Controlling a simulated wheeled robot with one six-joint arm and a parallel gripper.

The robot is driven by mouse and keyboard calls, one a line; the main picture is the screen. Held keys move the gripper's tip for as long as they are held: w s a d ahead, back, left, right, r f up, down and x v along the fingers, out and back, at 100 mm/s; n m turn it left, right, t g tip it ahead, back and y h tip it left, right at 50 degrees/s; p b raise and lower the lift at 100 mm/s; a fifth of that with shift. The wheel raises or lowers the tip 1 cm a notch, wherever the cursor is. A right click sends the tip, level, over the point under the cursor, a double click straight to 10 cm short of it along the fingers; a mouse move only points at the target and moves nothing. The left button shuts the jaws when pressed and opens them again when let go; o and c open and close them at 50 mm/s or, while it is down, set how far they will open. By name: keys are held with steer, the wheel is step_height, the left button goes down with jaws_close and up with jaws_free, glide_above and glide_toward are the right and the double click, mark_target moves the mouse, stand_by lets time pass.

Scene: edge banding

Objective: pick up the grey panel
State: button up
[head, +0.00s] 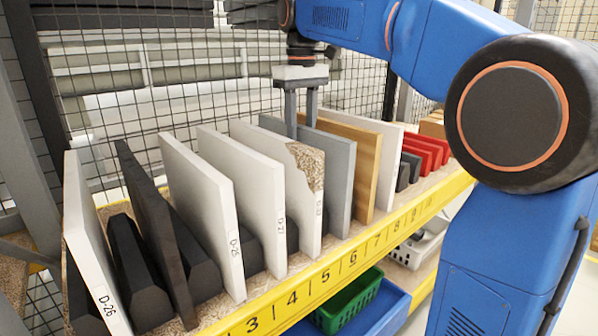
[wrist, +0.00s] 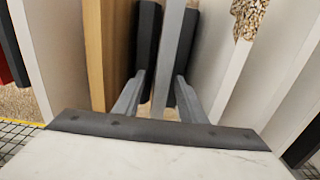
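The grey panel (head: 341,190) stands upright in the rack, between a white panel with a broken, chipboard-showing corner (head: 305,200) and a wood-coloured panel (head: 366,165). My gripper (head: 300,122) points down over the grey panel's top edge, with one finger on each side. In the wrist view, the grey panel (wrist: 172,50) runs between the two fingers of my gripper (wrist: 161,78). The fingers look apart, with a gap showing on the left side of the panel.
White panels (head: 205,200) and a dark panel (head: 160,230) stand close by on the left. Another white panel (head: 390,150) and red blocks (head: 428,150) are on the right. A yellow numbered rail (head: 325,283) edges the rack. Wire mesh (head: 130,80) stands behind.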

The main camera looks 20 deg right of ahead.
step_height(320, 180, down, 6)
steer(key=shift+w+a+f, duration=0.25)
stand_by(0.4)
jaws_close()
stand_by(1.2)
